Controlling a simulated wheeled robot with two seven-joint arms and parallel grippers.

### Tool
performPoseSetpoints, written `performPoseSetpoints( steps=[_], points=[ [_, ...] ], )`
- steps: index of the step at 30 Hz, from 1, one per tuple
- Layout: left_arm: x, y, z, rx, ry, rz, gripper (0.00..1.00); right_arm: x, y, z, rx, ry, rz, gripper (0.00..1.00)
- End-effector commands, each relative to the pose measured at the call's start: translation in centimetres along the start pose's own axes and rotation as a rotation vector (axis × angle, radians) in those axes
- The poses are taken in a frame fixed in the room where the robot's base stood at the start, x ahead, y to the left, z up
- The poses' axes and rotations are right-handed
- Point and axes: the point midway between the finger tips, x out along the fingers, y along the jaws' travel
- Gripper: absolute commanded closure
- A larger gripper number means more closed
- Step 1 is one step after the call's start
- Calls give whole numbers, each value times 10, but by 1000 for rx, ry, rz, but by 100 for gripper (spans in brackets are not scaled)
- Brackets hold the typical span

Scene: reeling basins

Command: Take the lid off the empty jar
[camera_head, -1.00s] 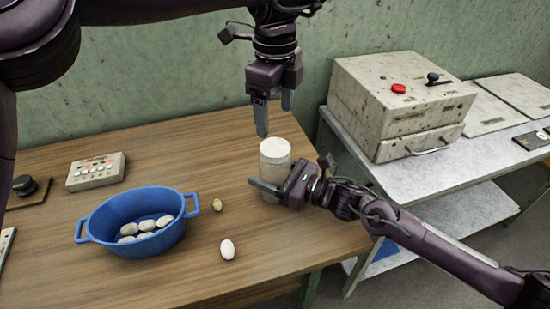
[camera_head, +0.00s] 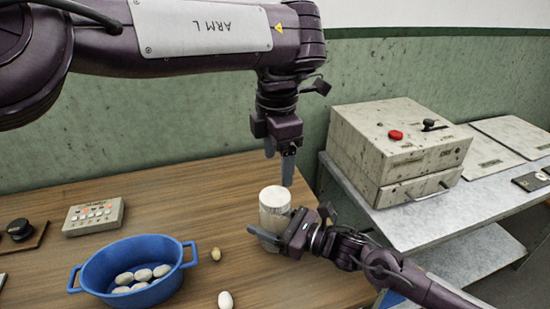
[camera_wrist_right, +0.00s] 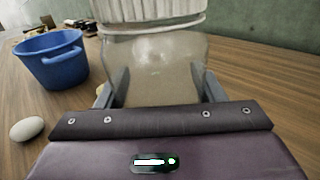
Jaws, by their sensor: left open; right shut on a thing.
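The jar (camera_head: 270,222) stands upright on the wooden table, with a white lid (camera_head: 275,196) on top. In the right wrist view the jar body (camera_wrist_right: 155,70) is see-through and shows nothing inside, and the ridged lid (camera_wrist_right: 150,12) sits on it. My right gripper (camera_head: 272,238) is shut on the jar body from the right, with one finger on each side below the lid. My left gripper (camera_head: 279,168) points down above the lid, open and empty, its fingertips apart from the lid.
A blue basin (camera_head: 88,273) with several pale cocoons stands left on the table. A white cocoon (camera_head: 225,300) and a tan one (camera_head: 215,254) lie loose near it. A button box (camera_head: 93,217) is behind. A grey machine (camera_head: 385,150) stands on the right-hand bench.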

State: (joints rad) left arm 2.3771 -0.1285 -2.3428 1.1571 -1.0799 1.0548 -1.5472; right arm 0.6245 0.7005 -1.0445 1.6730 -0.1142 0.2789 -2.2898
Motion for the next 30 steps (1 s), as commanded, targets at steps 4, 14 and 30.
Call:
performPoseSetpoints(
  steps=[4, 14, 30],
  points=[
    [-1, 0, -1, 360, 4, -1, 25, 0, 0, 0, 0, 0, 0, 100],
    [0, -2, -5, 1036, 6, -16, 25, 0, 0, 0, 0, 0, 0, 100],
    [44, -3, -6, 1222, 3, -25, 25, 0, 0, 0, 0, -1, 0, 100]
  ],
)
